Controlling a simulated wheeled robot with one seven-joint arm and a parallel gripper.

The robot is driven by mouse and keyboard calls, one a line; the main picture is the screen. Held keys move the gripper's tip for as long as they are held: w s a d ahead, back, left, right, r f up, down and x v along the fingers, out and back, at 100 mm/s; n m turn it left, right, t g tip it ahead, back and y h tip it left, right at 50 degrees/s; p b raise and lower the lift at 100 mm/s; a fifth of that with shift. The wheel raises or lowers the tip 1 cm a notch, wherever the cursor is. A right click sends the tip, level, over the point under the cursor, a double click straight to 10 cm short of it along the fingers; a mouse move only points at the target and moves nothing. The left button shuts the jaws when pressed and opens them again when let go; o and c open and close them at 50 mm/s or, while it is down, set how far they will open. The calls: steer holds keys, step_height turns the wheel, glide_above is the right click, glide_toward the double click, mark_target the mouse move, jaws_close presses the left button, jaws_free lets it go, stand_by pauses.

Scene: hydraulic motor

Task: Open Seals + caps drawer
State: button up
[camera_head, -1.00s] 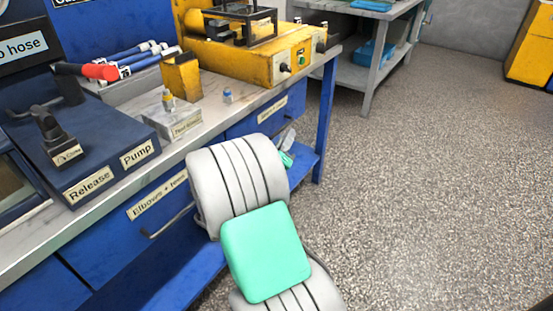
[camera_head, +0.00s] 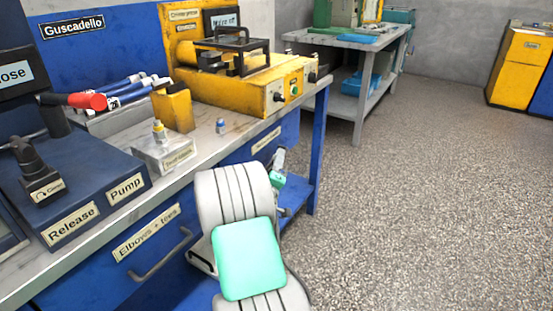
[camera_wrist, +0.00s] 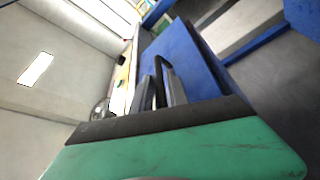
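The right-hand drawer (camera_head: 283,135) is a blue front under the worktop with a pale label (camera_head: 266,139) too small to read; it looks closed. The left drawer, labelled "Elbows + tees" (camera_head: 146,232), is closed with a grey bar handle. My gripper (camera_head: 279,160) is in front of the right-hand drawer, partly hidden behind my grey and green arm. In the wrist view, my gripper's two fingers (camera_wrist: 162,92) stand apart near a dark handle (camera_wrist: 160,72) on a blue front (camera_wrist: 192,55). I cannot tell whether they touch the handle.
The worktop (camera_head: 225,150) holds a yellow machine (camera_head: 245,90), a small labelled block (camera_head: 165,152) and a "Release/Pump" console (camera_head: 90,190). A blue table leg (camera_head: 318,150) stands right of the drawer. The speckled floor (camera_head: 430,200) to the right is clear.

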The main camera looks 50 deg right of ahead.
steer(key=shift+c, duration=0.4)
jaws_close()
stand_by(0.9)
